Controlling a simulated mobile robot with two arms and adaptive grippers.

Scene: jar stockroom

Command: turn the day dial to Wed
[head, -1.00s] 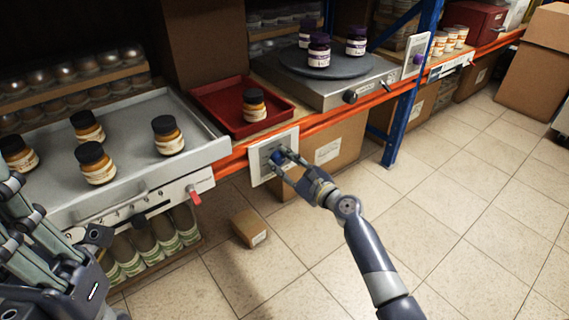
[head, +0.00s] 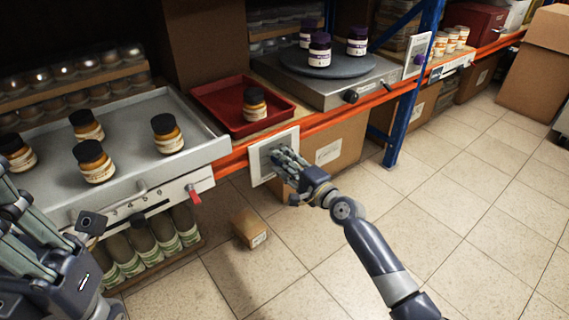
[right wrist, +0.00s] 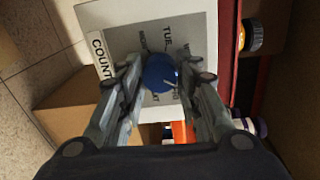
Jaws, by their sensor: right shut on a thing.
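The blue day dial (right wrist: 160,72) sits on a white-edged grey panel, seen in the right wrist view. Its pale pointer mark slants toward the lower part of the knob. Words stand around it; I can read "TUE", while the others are blurred or partly covered. My right gripper (right wrist: 160,80) has its fingers on both sides of the dial, shut on it. In the head view the right gripper (head: 284,160) is against the panel (head: 261,172) and hides the dial. My left gripper (head: 50,215) is at the lower left, partly cut off, away from the dial.
A red tray (head: 219,98) with one jar (head: 254,105) is above the panel. A grey tray (head: 135,112) with several jars is on the left. A turntable (head: 300,70) with purple-lidded jars stands at the back. A small carton (head: 248,228) lies on the floor.

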